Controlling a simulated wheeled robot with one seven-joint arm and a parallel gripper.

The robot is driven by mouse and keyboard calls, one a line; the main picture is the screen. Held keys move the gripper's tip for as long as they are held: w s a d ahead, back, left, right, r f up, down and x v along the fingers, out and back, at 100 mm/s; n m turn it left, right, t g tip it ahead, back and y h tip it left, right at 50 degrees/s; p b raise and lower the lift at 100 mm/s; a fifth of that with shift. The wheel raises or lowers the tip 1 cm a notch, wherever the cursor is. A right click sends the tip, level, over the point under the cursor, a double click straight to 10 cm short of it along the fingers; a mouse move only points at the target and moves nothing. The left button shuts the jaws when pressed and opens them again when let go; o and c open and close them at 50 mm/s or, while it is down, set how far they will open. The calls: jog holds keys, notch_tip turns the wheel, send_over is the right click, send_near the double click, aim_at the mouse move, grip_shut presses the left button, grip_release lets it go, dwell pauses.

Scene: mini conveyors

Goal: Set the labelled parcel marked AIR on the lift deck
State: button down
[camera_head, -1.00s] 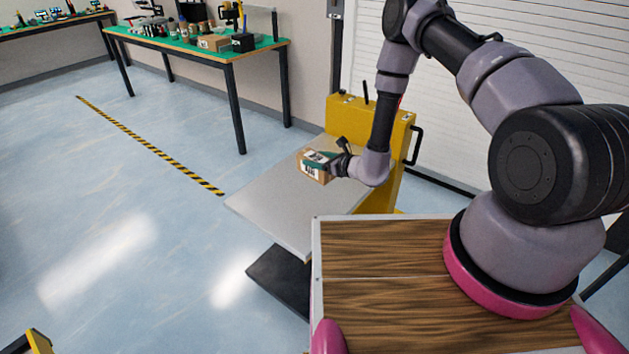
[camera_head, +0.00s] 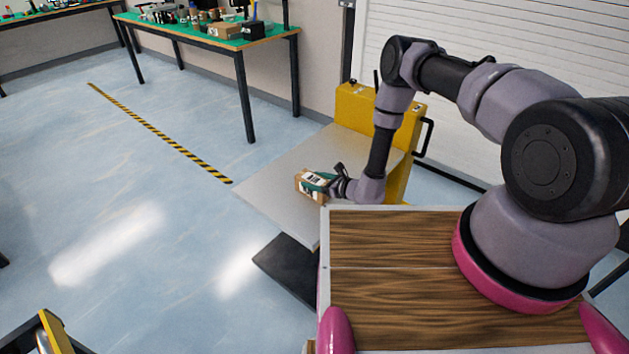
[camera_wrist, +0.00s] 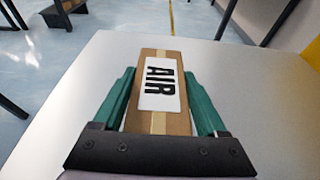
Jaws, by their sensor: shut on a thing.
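The parcel marked AIR (camera_wrist: 152,120) is a small brown box with a white label and black letters, seen in the wrist view. It also shows in the head view (camera_head: 309,187). My gripper (camera_wrist: 162,98) has its green fingers on both sides of the parcel and is shut on it. The lift deck (camera_head: 275,185) is a flat grey plate beside a yellow housing (camera_head: 358,106). The parcel is over the deck, near its front part. I cannot tell whether its underside touches the deck.
A green-topped workbench (camera_head: 205,35) with boxes and tools stands at the back. Yellow-black tape (camera_head: 160,135) runs along the floor at left. A wood-topped surface (camera_head: 400,240) lies right of the deck. Most of the deck is bare.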

grip_release()
jog(key=v, duration=1.2)
jog(key=shift+r, duration=0.2)
